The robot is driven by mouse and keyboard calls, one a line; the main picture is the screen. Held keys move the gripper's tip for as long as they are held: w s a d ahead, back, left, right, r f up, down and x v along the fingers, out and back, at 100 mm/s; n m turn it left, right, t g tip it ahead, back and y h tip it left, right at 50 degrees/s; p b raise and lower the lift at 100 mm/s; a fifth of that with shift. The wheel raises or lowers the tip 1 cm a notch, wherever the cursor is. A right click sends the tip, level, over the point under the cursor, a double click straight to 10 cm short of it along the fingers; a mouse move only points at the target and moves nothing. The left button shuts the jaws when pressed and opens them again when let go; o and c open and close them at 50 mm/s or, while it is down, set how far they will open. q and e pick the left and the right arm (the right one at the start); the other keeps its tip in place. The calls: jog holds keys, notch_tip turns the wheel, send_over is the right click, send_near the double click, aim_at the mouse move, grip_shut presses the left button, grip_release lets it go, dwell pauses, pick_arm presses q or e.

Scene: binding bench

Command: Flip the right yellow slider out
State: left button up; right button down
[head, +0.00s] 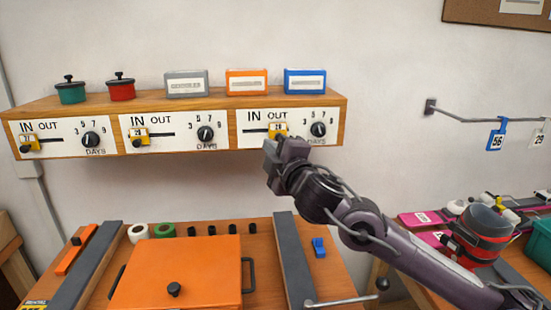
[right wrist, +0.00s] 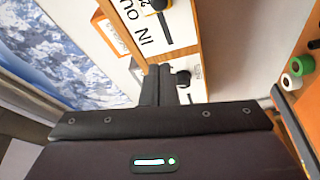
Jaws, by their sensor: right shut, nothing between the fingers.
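The right yellow slider (head: 278,130) is on the right-hand white panel (head: 262,141) of the wooden shelf front. It sits at the right part of its slot, under the word OUT. My right gripper (head: 269,154) is shut and empty, just below and slightly left of this slider; whether it touches cannot be told. In the right wrist view the shut fingers (right wrist: 164,85) point toward the panels. A yellow slider (right wrist: 155,5) shows at the top there; which one cannot be told. My left gripper is not in view.
The left slider (head: 28,143) and middle slider (head: 139,136) sit under IN. Black dials, including the right one (head: 318,130), are beside the slots. Pots and boxes stand on the shelf (head: 152,101). Below is a bench with an orange lidded box (head: 200,268).

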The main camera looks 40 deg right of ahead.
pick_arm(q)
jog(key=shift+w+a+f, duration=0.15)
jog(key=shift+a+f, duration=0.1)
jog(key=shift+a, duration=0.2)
pick_arm(e)
jog(key=shift+v, duration=1.05)
jog(key=shift+d, duration=0.25)
